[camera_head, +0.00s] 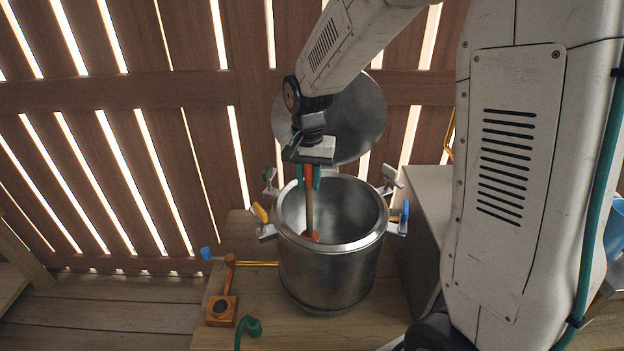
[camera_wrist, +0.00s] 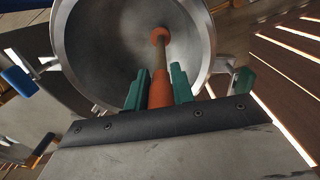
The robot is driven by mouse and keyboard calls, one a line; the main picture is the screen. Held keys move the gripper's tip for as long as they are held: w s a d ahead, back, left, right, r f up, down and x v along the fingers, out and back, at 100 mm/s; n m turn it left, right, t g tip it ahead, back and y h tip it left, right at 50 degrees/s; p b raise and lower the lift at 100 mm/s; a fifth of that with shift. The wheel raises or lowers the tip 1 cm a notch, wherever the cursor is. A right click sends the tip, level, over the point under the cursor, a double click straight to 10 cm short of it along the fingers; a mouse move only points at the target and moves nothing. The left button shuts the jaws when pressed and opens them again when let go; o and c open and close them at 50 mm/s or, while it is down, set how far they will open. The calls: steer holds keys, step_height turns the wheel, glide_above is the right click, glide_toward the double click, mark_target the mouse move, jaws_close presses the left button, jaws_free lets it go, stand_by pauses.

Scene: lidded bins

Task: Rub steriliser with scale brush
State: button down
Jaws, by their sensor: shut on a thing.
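The steriliser (camera_head: 328,271) is a round steel pot on a wooden surface, with its round lid (camera_head: 357,120) raised open behind it. Clamps with coloured handles stand around its rim. My gripper (camera_head: 309,179) is above the pot's opening, shut on the orange handle of the scale brush (camera_head: 309,208). The brush points down into the pot, and its orange-red head is inside near the inner wall. In the wrist view, the green fingers of my gripper (camera_wrist: 159,88) flank the orange handle, and the brush (camera_wrist: 160,62) reaches into the pot (camera_wrist: 82,60). Whether the head touches the wall is unclear.
A wooden block with a post and blue-tipped orange rod (camera_head: 222,305) stands left of the pot. A green hooked piece (camera_head: 251,327) is at the front edge. A grey-sided wooden cabinet (camera_head: 428,215) is close on the right. A slatted wall stands behind.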

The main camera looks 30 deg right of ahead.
step_height(320, 180, up, 2)
steer(key=shift+s+d, duration=0.1)
steer(key=shift+r, duration=2.8)
